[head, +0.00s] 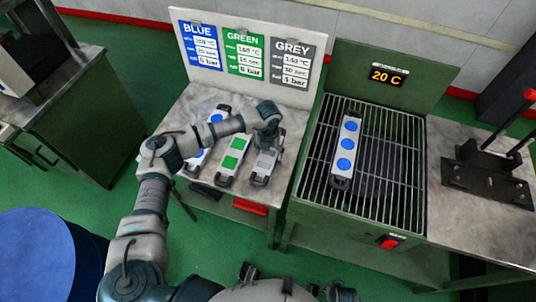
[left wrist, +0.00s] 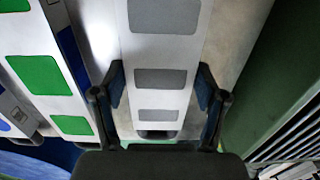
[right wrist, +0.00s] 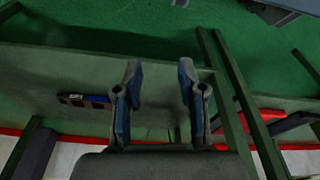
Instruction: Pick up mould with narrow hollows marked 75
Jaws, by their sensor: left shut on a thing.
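The mould with grey rectangular hollows (head: 263,168) lies on the left table, in front of the grey sign. It also shows in the left wrist view (left wrist: 160,100), running between the fingers. My left gripper (head: 268,138) is above its far part and is shut on it, one finger at each side (left wrist: 160,88). A mould with green hollows (head: 232,160) lies to its left. A mould with blue hollows (head: 197,158) is further left, partly hidden by my arm. No mark 75 is readable. My right gripper (right wrist: 157,88) is open and empty.
A mould with round blue hollows (head: 347,145) lies on the metal grill (head: 395,150), under a display reading 20 C (head: 387,76). A dark press-like device (head: 490,175) stands at right. A blue drum (head: 45,255) stands at lower left. Signs (head: 248,55) back the table.

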